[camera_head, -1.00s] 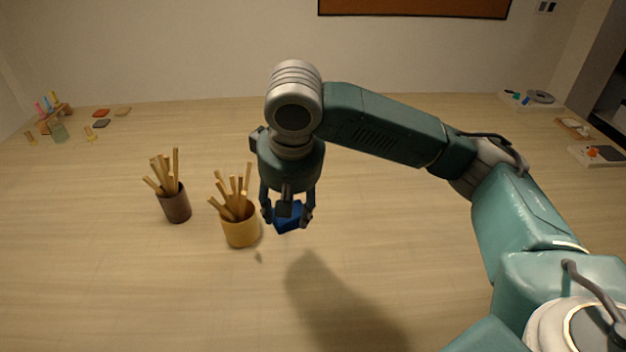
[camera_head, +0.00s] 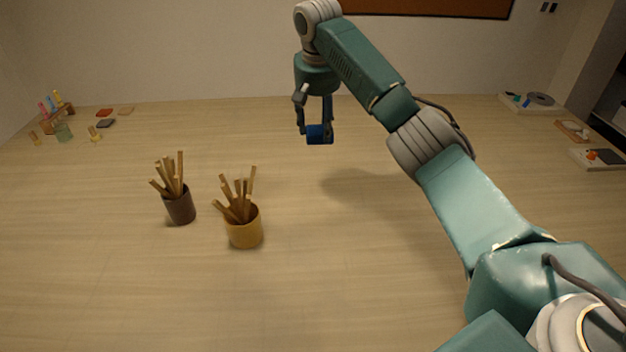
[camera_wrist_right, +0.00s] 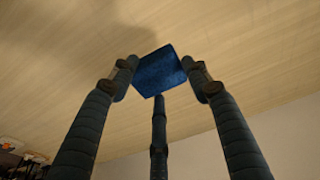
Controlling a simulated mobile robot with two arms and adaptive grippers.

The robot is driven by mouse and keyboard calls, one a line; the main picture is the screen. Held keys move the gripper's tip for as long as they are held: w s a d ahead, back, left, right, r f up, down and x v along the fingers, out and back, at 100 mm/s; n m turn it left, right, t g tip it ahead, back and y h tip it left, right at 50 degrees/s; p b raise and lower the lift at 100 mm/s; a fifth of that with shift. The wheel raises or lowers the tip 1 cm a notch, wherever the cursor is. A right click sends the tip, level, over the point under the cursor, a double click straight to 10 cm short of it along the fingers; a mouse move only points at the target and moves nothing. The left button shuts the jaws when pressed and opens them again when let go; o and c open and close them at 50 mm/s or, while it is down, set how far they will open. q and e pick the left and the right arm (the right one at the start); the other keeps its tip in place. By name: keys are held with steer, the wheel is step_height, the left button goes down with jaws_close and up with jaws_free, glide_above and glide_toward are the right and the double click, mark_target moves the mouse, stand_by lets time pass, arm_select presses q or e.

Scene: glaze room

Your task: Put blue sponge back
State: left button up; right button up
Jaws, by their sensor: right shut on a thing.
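The blue sponge (camera_head: 320,134) is held in my right gripper (camera_head: 315,128), above the far middle part of the table. In the right wrist view the blue sponge (camera_wrist_right: 159,71) sits between the fingertips of my right gripper (camera_wrist_right: 160,78), with a finger on either side and one below it. The sponge is clear of the table, whose surface shows behind it. My left gripper is in neither view.
A dark brown cup (camera_head: 180,208) and a yellow cup (camera_head: 245,232), each with wooden sticks, stand left of centre. Coloured pads (camera_head: 105,123) and small bottles sit at far left. Trays (camera_head: 530,104) lie along the right edge. The middle of the table is clear.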

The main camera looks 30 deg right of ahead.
steer(key=s+p+x, duration=0.1)
steer(key=x, duration=0.4)
steer(key=s+a+p+x, duration=0.1)
steer(key=x, duration=0.5)
steer(key=s+a+p+x, duration=0.1)
steer(key=p+x, duration=0.1)
steer(key=x, duration=0.3)
steer(key=shift+f, duration=0.7)
steer(key=shift+w+f, duration=0.1)
steer(key=shift+f, duration=0.15)
steer(key=shift+c, duration=0.2)
steer(key=shift+f, duration=0.15)
steer(key=o, duration=1)
